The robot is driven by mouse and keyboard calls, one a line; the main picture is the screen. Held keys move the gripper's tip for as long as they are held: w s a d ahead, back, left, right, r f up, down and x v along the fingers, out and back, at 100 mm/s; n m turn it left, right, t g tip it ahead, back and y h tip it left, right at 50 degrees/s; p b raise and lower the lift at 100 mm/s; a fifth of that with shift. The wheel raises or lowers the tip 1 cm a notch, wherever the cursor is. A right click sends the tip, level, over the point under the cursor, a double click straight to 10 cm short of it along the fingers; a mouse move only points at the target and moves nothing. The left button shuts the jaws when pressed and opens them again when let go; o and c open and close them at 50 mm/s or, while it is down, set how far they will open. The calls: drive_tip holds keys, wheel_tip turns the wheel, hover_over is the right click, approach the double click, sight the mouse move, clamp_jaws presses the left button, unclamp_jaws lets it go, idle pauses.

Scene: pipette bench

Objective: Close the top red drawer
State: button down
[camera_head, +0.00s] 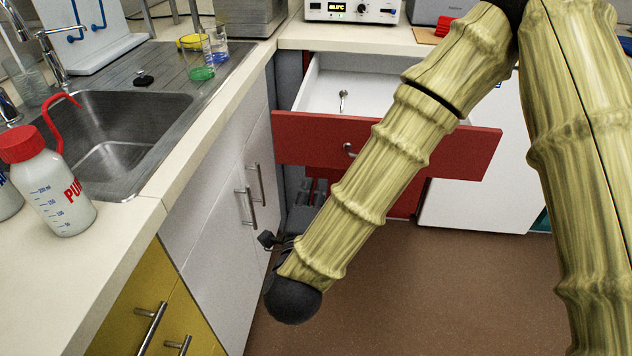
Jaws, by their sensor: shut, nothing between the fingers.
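The top red drawer (300,136) is pulled open under the back counter. Its white inside shows, with a small metal object lying in it. Its front has a metal handle (349,150), partly covered by my arm. My gripper (314,192) appears as small dark parts below the drawer front, left of my arm. It looks shut and empty, apart from the drawer front. Much of it is hidden behind my arm, so its exact distance from the drawer cannot be told.
White cabinet doors with metal handles (247,200) stand close left of my gripper. A sink (120,135) and a red-capped bottle (55,190) are on the left counter. A white cabinet (470,205) stands right of the drawer. Brown floor (440,290) is free in front.

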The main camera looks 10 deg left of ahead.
drive_tip(key=p, duration=0.1)
approach(324, 143)
drive_tip(key=w, duration=0.7)
drive_tip(key=shift+b, duration=0.3)
drive_tip(key=shift+w, duration=0.15)
